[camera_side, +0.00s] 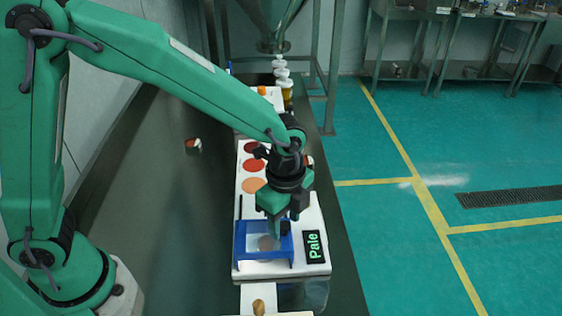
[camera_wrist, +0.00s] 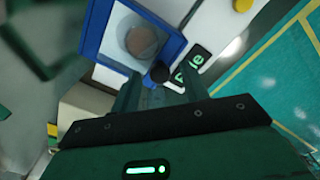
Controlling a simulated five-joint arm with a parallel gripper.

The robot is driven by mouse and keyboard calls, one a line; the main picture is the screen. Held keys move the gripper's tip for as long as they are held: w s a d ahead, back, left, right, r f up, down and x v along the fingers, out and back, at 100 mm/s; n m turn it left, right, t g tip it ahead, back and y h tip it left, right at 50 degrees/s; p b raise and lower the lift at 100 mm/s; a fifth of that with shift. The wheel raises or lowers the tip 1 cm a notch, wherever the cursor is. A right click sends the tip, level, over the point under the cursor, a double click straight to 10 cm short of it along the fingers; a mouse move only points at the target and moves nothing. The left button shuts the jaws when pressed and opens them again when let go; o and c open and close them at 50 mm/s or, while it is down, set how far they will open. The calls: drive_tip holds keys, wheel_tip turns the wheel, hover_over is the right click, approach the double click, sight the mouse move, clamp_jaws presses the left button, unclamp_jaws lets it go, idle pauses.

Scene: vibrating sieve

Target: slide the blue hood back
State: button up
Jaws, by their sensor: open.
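The blue hood (camera_side: 239,241) stands over the near end of a white device (camera_side: 317,266). It has a blue frame and a clear window, and a brownish disc (camera_side: 267,243) shows through it. The hood (camera_wrist: 94,28) also fills the upper left of the wrist view. My gripper (camera_side: 287,224) is open and points down at the hood's right side. In the wrist view a dark round knob (camera_wrist: 159,74) lies by the hood's corner, close to my fingertips (camera_wrist: 157,82). I cannot tell whether the fingers touch it.
A display (camera_side: 314,246) on the device reads "Pale", right of the hood. Dark red, red and orange discs (camera_side: 253,165) lie behind the hood on the device. White-capped bottles (camera_side: 284,88) stand farther back. The dark bench (camera_side: 170,220) is mostly clear to the left.

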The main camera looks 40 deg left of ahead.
clamp_jaws()
drive_tip(key=shift+w+a, duration=0.1)
drive_tip(key=w+a, duration=0.8)
drive_tip(key=shift+w+a, duration=0.15)
drive_tip(key=shift+w, duration=0.05)
unclamp_jaws()
drive_tip(key=shift+r, duration=0.1)
